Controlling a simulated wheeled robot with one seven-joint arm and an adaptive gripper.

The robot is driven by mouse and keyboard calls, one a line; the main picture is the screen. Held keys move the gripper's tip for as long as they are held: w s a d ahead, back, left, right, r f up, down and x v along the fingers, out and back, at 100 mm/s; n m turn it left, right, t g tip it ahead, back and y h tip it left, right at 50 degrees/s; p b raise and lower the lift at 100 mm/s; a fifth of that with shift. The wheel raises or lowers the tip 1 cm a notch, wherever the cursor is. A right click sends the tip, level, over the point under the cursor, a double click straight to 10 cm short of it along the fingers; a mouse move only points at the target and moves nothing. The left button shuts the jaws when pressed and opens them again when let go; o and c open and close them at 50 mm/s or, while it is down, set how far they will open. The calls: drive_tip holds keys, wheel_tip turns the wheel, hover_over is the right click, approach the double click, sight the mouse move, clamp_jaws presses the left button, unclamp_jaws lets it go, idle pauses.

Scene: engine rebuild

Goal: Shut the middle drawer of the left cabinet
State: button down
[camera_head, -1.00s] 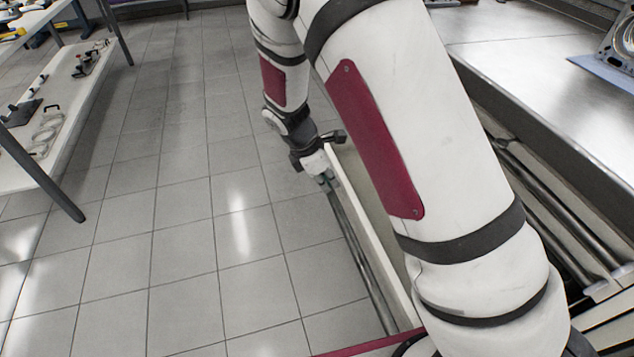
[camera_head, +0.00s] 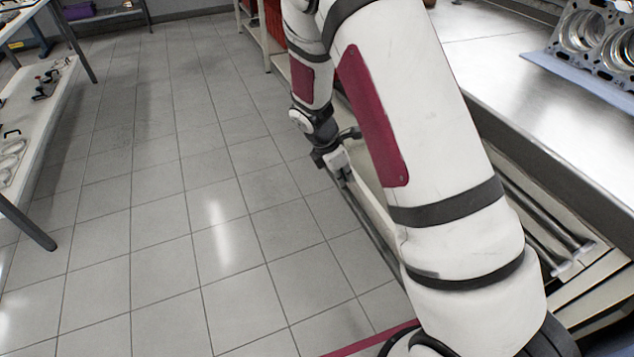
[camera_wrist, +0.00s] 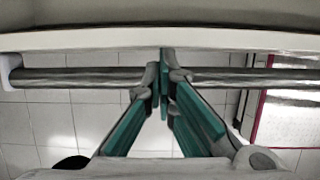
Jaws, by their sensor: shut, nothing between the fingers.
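The open drawer shows in the head view as a long pale front panel (camera_head: 376,208) with a grey bar handle (camera_head: 362,219) on its outer side. It stands out from the cabinet, and my arm hides much of it. My gripper (camera_head: 346,174) is at the far part of this front, on its outer side. In the wrist view the green fingers (camera_wrist: 166,62) are shut together and empty. Their tips meet or nearly meet the white drawer front (camera_wrist: 80,41), and the bar handle (camera_wrist: 75,78) runs across behind them.
Other drawer fronts with bar handles (camera_head: 545,235) lie to the right, under a metal worktop (camera_head: 520,95). An engine block (camera_head: 595,40) stands on the worktop. A shelf table (camera_head: 40,120) with tools is at the left. The tiled floor between is clear.

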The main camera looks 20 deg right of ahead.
drive_tip(key=d+p, duration=0.1)
drive_tip(key=d, duration=0.6)
drive_tip(key=w+d, duration=0.1)
drive_tip(key=d, duration=0.6)
drive_tip(key=d+p, duration=0.1)
drive_tip(key=d, duration=0.6)
drive_tip(key=shift+w+d+p, duration=0.3)
drive_tip(key=shift+w+d, duration=0.05)
